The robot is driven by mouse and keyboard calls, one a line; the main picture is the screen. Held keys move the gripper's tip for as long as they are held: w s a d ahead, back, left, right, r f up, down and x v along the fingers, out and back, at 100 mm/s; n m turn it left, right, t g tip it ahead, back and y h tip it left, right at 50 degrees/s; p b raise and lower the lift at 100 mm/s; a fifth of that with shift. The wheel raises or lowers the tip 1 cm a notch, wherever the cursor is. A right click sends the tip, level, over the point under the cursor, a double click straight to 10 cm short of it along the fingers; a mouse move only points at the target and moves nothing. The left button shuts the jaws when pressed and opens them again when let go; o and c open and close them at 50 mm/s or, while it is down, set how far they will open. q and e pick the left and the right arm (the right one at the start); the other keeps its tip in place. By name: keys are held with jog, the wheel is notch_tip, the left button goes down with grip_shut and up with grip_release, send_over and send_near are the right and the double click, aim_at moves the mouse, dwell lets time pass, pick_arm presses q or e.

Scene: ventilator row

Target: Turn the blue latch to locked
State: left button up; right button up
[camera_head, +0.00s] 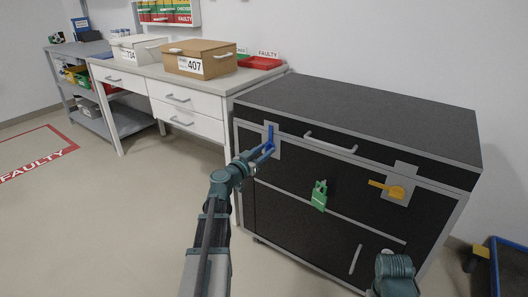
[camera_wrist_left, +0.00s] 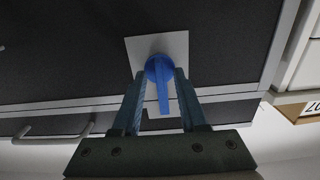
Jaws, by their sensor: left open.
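The blue latch (camera_head: 270,133) is on a light square plate at the left of the black case's front. Its handle points upward in the head view. In the left wrist view the latch (camera_wrist_left: 160,72) shows a round hub with the handle pointing down the picture, between my fingers. My left gripper (camera_head: 266,151) is open at the latch, one finger on each side of it (camera_wrist_left: 160,76). Whether the fingers touch it, I cannot tell. The black case (camera_head: 360,115) has its lid down. My right gripper is not visible.
A yellow latch (camera_head: 394,191) sits at the case's right, pointing left. A white bench (camera_head: 150,71) with boxes stands at left. The floor at left is clear. A blue cart edge (camera_head: 508,265) is at far right.

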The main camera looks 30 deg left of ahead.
pick_arm(q)
jog(key=s+a, duration=0.1)
jog(key=s, duration=1.2)
jog(key=shift+s, duration=0.4)
jog(key=w+d+f+m+g+h+p, duration=0.1)
jog(key=d+f+m+g+h, duration=0.2)
jog(key=d, duration=0.9)
jog(key=w+d+f+m+g+h+p, duration=0.1)
jog(key=d+f+g+h+p, duration=0.3)
jog(key=d, duration=0.8)
jog(key=s+d+f+g+y, duration=0.85)
jog(key=s+d+g, duration=0.25)
jog(key=s+d, duration=0.3)
notch_tip(320, 180, up, 38)
jog(key=s+n+p, duration=0.1)
jog(key=p, duration=3.8)
jog(key=shift+s+y, duration=0.25)
jog(key=shift+y, duration=0.2)
